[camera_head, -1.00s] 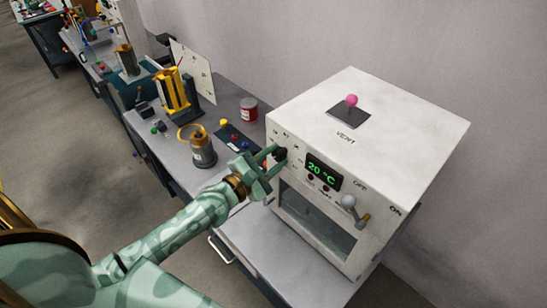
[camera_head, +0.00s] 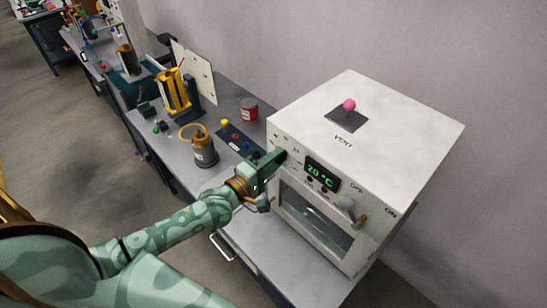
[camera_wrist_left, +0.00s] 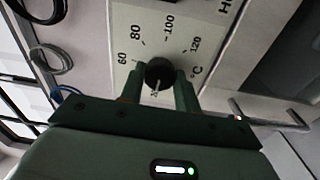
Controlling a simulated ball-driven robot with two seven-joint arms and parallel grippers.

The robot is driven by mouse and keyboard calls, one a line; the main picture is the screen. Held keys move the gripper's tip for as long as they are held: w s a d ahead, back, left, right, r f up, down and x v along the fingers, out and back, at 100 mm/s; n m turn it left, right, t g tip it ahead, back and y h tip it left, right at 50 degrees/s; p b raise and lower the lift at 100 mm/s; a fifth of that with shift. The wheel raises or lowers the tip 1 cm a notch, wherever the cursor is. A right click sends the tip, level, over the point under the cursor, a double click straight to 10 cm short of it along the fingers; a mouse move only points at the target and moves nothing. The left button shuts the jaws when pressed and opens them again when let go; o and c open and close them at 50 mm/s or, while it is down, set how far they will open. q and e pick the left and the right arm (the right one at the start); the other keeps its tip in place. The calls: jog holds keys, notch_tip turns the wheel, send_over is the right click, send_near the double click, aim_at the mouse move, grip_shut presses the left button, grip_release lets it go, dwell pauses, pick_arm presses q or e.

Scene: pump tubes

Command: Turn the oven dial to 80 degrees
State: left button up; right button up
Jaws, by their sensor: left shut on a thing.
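The white oven (camera_head: 405,125) stands at the right end of the bench. Its display (camera_head: 321,174) reads 20 °C in green. The black dial (camera_wrist_left: 159,72) is on the front panel, with 60, 80, 100 and 120 marked around it in the left wrist view. A pale mark shows on the dial's near side, below it in that view. My left gripper (camera_wrist_left: 158,90) is shut on the dial, one finger on each side. In the head view my left gripper (camera_head: 277,160) covers most of the dial. My right gripper is not in view.
A lever (camera_head: 348,207) sticks out of the oven front by OFF and ON labels.

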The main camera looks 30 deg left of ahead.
pick_arm(q)
jog(key=m+p, duration=0.2)
jog(key=m, duration=1.1)
jog(key=m+p, duration=0.2)
jog(key=m, duration=1.2)
jog(key=shift+f+g+h+p, duration=0.1)
jog(key=shift+g+h+p, duration=0.2)
jog(key=shift+h+p, duration=0.1)
jog(key=o, duration=1)
jog(key=shift+a, duration=0.1)
jog(key=b+v, duration=0.1)
jog(key=v, duration=1.5)
jog(key=shift+s+a+b, duration=0.1)
jog(key=shift+a+b, duration=0.05)
jog(key=shift+b, duration=0.25)
